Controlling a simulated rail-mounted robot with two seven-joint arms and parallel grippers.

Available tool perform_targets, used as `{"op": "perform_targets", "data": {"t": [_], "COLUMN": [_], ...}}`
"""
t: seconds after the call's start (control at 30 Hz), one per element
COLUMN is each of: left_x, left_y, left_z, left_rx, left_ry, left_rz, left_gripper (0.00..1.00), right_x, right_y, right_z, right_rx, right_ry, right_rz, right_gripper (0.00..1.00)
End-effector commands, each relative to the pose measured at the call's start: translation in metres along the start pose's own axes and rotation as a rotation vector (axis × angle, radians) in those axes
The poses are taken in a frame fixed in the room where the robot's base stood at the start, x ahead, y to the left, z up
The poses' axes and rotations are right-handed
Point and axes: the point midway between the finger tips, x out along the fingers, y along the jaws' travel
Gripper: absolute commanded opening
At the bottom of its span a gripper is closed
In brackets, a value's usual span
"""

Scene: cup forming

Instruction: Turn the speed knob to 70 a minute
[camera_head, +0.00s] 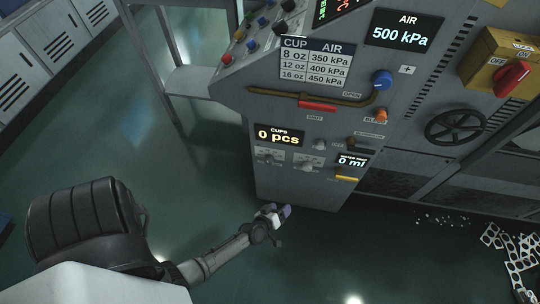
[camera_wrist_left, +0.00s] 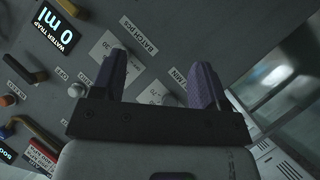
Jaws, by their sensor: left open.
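The speed dial (camera_head: 269,157) is the left one of two small dials on the front of the grey control cabinet, below the cups display. In the left wrist view, part of its pale plate (camera_wrist_left: 153,94) with a "/MIN" label shows between and behind my fingers; its setting cannot be read. My left gripper (camera_head: 284,210) is low in front of the cabinet, below the dials and apart from them. In the left wrist view the gripper (camera_wrist_left: 164,75) is open, with two purple fingers and nothing between them. My right gripper is not in view.
The batch dial (camera_head: 302,165) is right of the speed dial. The cups display (camera_head: 279,135) reads 0 pcs; the water trap display (camera_head: 352,161) reads 0 ml. A yellow handle (camera_head: 346,179) is below it. The green floor left of the cabinet is clear.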

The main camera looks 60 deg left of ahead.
Motion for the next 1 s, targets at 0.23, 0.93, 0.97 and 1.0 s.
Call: {"op": "perform_targets", "data": {"t": [0.23,0.93,0.97,1.0], "left_x": [-0.016,0.012,0.017,0.023], "left_y": [-0.028,-0.044,-0.045,-0.046], "left_z": [-0.052,-0.119,-0.122,-0.126], "left_rx": [-0.067,-0.044,-0.043,-0.043], "left_ry": [0.402,0.64,0.639,0.639], "left_rz": [-0.104,-0.148,-0.148,-0.148], "left_gripper": [0.68,0.68,0.68,0.68], "right_x": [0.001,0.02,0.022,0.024], "right_y": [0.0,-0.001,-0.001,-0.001], "right_z": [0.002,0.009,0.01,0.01], "right_rx": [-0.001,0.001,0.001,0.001], "right_ry": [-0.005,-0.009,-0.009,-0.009], "right_rz": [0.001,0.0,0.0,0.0], "right_gripper": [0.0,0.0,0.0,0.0]}}
